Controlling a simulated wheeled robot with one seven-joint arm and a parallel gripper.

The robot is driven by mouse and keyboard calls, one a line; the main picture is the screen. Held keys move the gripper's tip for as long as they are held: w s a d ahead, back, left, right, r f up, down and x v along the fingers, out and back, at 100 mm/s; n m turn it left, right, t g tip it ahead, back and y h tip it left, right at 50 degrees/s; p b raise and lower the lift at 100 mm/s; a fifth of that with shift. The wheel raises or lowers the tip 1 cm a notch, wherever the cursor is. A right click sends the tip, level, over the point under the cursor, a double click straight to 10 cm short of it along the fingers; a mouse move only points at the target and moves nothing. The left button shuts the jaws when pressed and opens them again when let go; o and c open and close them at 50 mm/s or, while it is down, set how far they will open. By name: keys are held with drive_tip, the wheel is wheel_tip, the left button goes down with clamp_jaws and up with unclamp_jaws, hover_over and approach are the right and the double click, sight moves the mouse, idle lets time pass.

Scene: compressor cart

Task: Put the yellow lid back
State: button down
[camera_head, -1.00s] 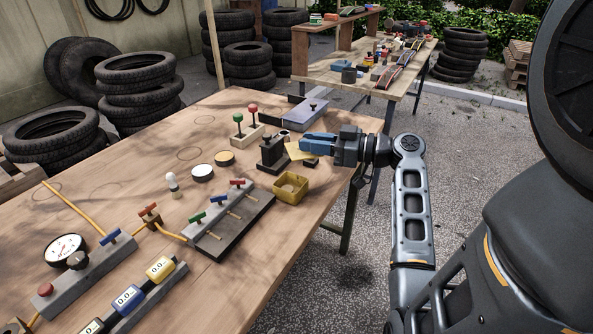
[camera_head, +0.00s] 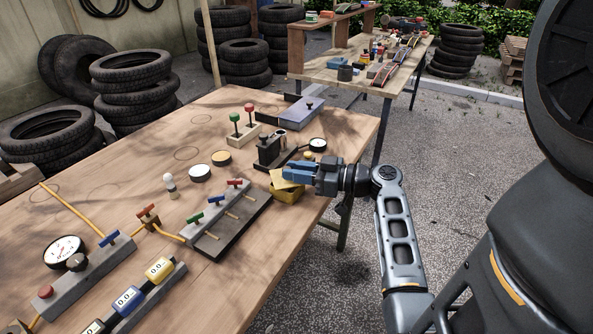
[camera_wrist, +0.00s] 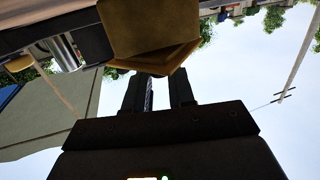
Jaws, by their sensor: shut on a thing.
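My gripper (camera_head: 297,173) is shut on the yellow lid (camera_head: 281,180) and has it right above the yellow box (camera_head: 287,194) near the table's right edge. The blue fingers hide part of the lid and the box's opening. The lid looks slightly tilted, and I cannot tell whether it touches the rim. In the wrist view my dark fingers (camera_wrist: 160,93) reach up to a dim yellow-brown shape (camera_wrist: 152,30); where lid and box divide there is unclear.
A dark block with a post (camera_head: 268,150) and a small gauge (camera_head: 317,145) stand just behind the box. A grey rail with coloured valve handles (camera_head: 217,208) lies to its left. The table's right edge is close by, with open floor beyond.

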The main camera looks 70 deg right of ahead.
drive_tip(key=shift+f+b, duration=0.35)
drive_tip(key=shift+b, duration=0.05)
drive_tip(key=c, duration=1)
unclamp_jaws()
drive_tip(key=shift+o, duration=0.2)
drive_tip(key=shift+r+p, duration=0.5)
drive_tip(key=shift+p, duration=0.1)
drive_tip(key=s+b, duration=0.2)
drive_tip(key=s, duration=1)
drive_tip(key=shift+r, duration=0.2)
drive_tip(key=shift+s, duration=0.1)
